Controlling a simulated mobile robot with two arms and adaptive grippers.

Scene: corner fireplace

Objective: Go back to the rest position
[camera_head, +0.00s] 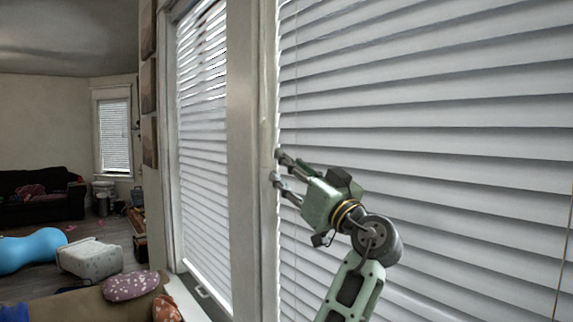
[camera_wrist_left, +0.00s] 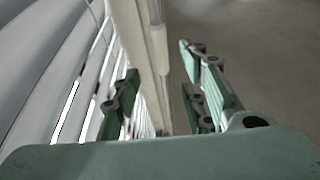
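My left gripper (camera_head: 277,166) is raised in front of the window at the middle of the head view. Its green arm comes up from the bottom edge. The fingers point left toward the white window frame post (camera_head: 254,120); I cannot tell whether they touch it. In the left wrist view, the gripper (camera_wrist_left: 160,88) has its fingers spread apart with nothing between them. The window frame (camera_wrist_left: 152,50) and blinds show beyond and to the left of the fingers. My right gripper is in neither view.
White blinds (camera_head: 430,110) fill the right side, close behind the arm. A second blind (camera_head: 203,130) is left of the post. A dark sofa (camera_head: 40,200), blue peanut-shaped object (camera_head: 30,248), light pouf (camera_head: 90,258) and patterned cushion (camera_head: 130,286) are at left.

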